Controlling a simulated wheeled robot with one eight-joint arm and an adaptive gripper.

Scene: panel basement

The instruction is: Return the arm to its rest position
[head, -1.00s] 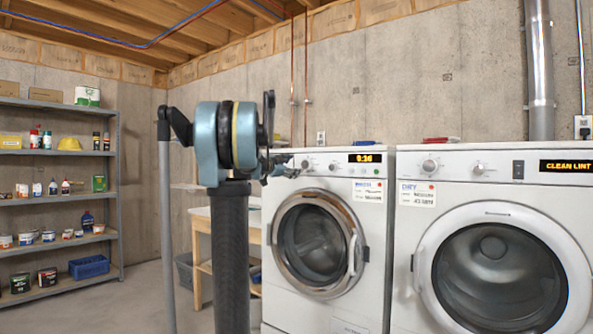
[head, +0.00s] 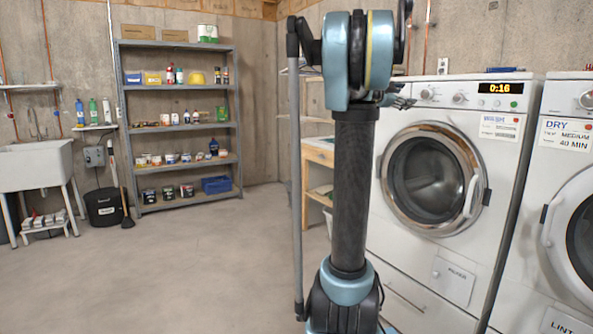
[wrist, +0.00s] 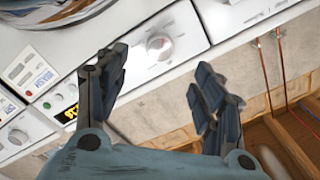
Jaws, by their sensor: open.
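My arm stands upright in the head view, and my gripper (head: 396,97) is partly hidden behind the arm's teal joint, in front of the washer's control panel. In the wrist view my gripper (wrist: 155,92) is open, its two dark fingers apart with nothing between them. The wrist picture is tilted, with the machines' control panels and the concrete wall behind the fingers. The front-loading washer (head: 412,245) has its round door shut, and its display reads 0:16.
The dryer (head: 575,150) stands right of the washer. A grey shelf (head: 180,124) with bottles and cans stands at the back wall. A sink (head: 38,166) and a black bucket (head: 103,209) are at left. The floor between is clear.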

